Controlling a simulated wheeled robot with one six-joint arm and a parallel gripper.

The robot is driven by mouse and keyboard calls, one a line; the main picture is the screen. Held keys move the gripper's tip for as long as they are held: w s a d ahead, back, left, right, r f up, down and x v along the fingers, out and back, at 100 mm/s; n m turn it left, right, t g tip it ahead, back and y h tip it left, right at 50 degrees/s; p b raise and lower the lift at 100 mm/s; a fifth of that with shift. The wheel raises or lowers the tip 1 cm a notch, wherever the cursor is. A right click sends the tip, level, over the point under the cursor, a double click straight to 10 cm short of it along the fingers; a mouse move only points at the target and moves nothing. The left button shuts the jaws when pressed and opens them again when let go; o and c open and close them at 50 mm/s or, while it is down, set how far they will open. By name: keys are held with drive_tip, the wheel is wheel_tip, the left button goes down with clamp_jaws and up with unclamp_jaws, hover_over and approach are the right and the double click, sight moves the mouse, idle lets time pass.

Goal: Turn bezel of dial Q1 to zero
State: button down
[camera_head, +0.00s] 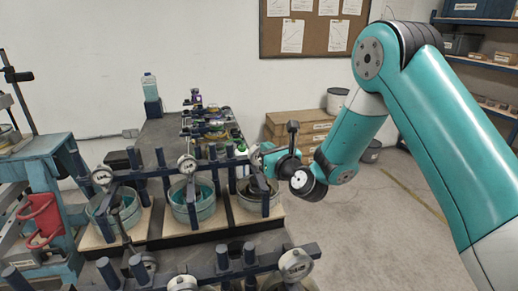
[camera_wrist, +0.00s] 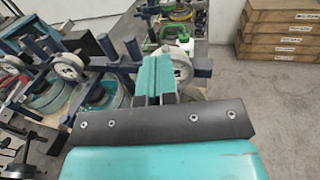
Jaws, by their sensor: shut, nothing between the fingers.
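Several round dials with pale faces are clamped to dark blue bar frames. In the camera_head view one is at the left (camera_head: 102,175), one in the middle (camera_head: 187,164), and one at the right end of that row (camera_head: 255,157), partly hidden by my gripper. I cannot read which dial is Q1. My gripper (camera_head: 261,152) is shut and empty, right at the right-end dial. In the camera_wrist view my shut teal fingers (camera_wrist: 154,78) overlap the left of a dial (camera_wrist: 182,75); I cannot tell whether they touch it.
Teal round tubs (camera_head: 192,205) stand below the dials on boards. A nearer bar frame carries another dial (camera_head: 296,263). Cardboard boxes (camera_head: 297,125) stand behind my gripper. A teal press (camera_head: 45,190) is at the left. The floor (camera_head: 370,225) at the right is clear.

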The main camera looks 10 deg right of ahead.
drive_tip(key=shift+w+a+r+p, duration=0.2)
drive_tip(key=shift+w+p, duration=0.5)
drive_tip(key=shift+p, duration=0.55)
drive_tip(key=shift+w+a+r+p, duration=0.15)
drive_tip(key=shift+w+p, duration=0.5)
drive_tip(key=shift+p, duration=0.6)
drive_tip(key=shift+f, duration=0.15)
drive_tip(key=shift+w+d+p, duration=0.15)
drive_tip(key=shift+d+p, duration=0.45)
drive_tip(key=shift+p, duration=0.05)
drive_tip(key=shift+r, duration=0.2)
drive_tip(key=b+v, duration=0.5)
drive_tip(key=b, duration=0.3)
drive_tip(key=shift+s+b, duration=0.3)
drive_tip(key=shift+b, duration=0.05)
